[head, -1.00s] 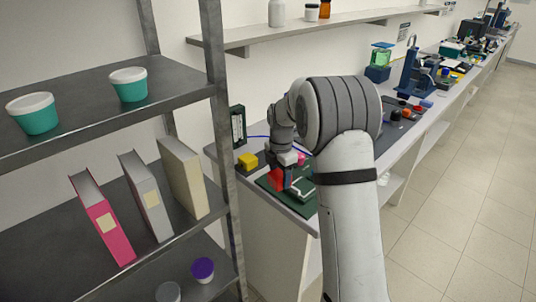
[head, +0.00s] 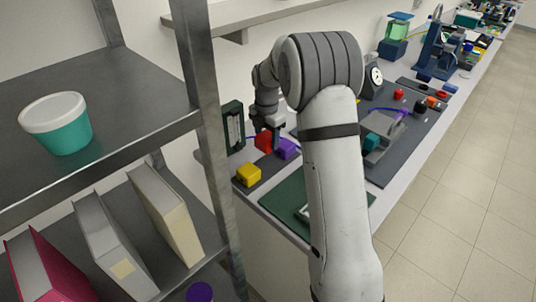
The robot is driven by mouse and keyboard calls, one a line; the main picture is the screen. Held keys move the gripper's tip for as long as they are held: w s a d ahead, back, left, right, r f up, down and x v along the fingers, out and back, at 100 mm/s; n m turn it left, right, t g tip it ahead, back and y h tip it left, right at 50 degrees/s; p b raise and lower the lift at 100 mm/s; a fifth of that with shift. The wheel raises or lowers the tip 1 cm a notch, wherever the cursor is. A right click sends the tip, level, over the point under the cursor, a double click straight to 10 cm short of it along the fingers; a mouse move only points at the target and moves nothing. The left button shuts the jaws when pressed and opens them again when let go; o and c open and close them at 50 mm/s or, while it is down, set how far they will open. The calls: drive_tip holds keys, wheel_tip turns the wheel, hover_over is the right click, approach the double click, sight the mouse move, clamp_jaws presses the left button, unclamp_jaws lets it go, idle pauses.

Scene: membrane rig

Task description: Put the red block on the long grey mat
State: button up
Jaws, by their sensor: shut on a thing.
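The red block (head: 264,143) is in my gripper (head: 271,136), at the far end of the long grey mat (head: 268,176) in the head view. My gripper is shut on it and points down. I cannot tell whether the block touches the mat or is just above it. A purple block (head: 287,149) is close to the right of the red block, and the gripper partly overlaps this area. A yellow block (head: 248,175) sits on the near left end of the mat.
A green mat (head: 283,198) lies in front, partly hidden by my arm. A larger dark mat (head: 409,143) with tools is to the right. A dark upright panel (head: 233,128) stands at the left back. A metal shelf post (head: 203,100) rises at the left.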

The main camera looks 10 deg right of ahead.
sight(268, 165)
drive_tip(key=f+p, duration=0.1)
drive_tip(key=f, duration=0.7)
drive_tip(key=shift+s+d+f+p, duration=0.1)
drive_tip(key=shift+d+f+p, duration=0.1)
drive_tip(key=shift+p, duration=0.15)
drive_tip(key=o, duration=0.6)
drive_tip(key=shift+f, duration=0.15)
drive_tip(key=o, duration=0.5)
